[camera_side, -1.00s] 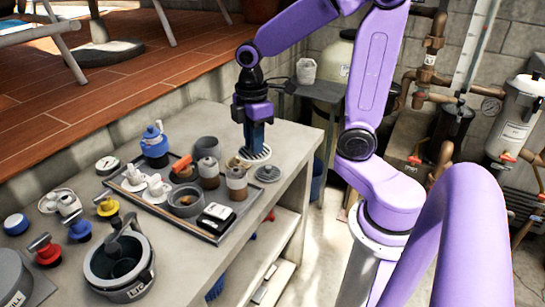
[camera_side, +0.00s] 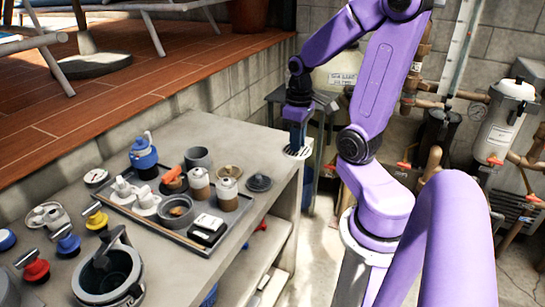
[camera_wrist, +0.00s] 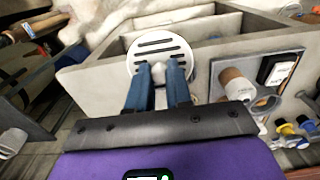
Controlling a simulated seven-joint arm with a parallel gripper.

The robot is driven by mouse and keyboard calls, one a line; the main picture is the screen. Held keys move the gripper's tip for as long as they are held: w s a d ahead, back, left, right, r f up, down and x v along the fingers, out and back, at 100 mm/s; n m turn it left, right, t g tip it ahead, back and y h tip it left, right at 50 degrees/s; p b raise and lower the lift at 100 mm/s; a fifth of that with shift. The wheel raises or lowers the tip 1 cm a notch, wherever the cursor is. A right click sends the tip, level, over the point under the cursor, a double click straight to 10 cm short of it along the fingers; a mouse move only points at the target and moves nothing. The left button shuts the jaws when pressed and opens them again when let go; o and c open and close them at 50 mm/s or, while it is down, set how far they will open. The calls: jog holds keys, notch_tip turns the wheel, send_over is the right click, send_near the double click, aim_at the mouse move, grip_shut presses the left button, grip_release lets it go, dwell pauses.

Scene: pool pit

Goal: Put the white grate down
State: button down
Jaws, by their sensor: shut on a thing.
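The white grate (camera_side: 298,152) is a round, slotted disc. My gripper (camera_side: 297,141) is shut on it, fingers pointing down, at the far right end of the grey bench. In the wrist view the grate (camera_wrist: 160,44) shows its dark slots just beyond the blue fingertips (camera_wrist: 163,68). It overlaps the bench's edge in that view. I cannot tell whether the grate touches the bench top or hangs just above it.
A dark tray (camera_side: 172,236) with cups and jars stands on the bench (camera_side: 215,130), left of the gripper. A dark lid (camera_side: 258,183) lies near the tray's right side. Bare bench top lies behind the tray. A grey side table (camera_side: 325,100) stands beyond the bench.

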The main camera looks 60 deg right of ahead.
jog(key=w+d+f, duration=0.2)
jog(key=w+f, duration=0.1)
jog(key=w+d+f, duration=0.2)
jog(key=w+f, duration=0.1)
jog(key=w+d+f, duration=0.2)
jog(key=w, duration=0.2)
jog(key=shift+w+d+f, duration=0.1)
jog(key=shift+f, duration=0.3)
jog(key=shift+w+d+f, duration=0.1)
jog(key=shift+w+f, duration=0.05)
jog(key=shift+f, duration=0.05)
jog(key=shift+w+f, duration=0.1)
jog(key=shift+f, duration=1.5)
jog(key=shift+f, duration=0.2)
jog(key=c, duration=1)
grip_release()
jog(key=shift+c, duration=0.2)
jog(key=shift+r, duration=0.1)
